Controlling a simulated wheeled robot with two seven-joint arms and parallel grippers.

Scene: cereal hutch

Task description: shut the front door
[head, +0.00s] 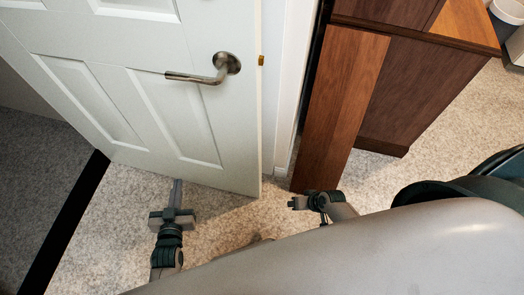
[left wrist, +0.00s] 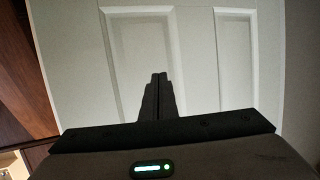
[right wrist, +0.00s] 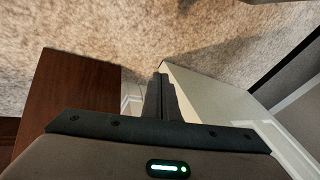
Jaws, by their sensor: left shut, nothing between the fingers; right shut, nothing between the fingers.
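The white panelled door (head: 150,100) fills the upper left of the head view, with its free edge and brass latch (head: 262,60) on the right. Its metal lever handle (head: 215,72) is near that edge. The door stands ajar, at an angle over the carpet. My left gripper (head: 177,184) is shut and empty, low in front of the door's face; its fingers (left wrist: 159,78) point at the panels in the left wrist view. I cannot tell if they touch. My right gripper (head: 296,203) is shut and empty, right of the door's free edge; its fingers (right wrist: 161,78) point over carpet.
A brown wooden panel (head: 340,110) stands right of white trim (head: 293,80), beside a wooden cabinet (head: 410,90). A black strip (head: 70,210) crosses the floor at the left, with grey flooring (head: 35,150) beyond. A dark rounded object (head: 470,185) is at the right.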

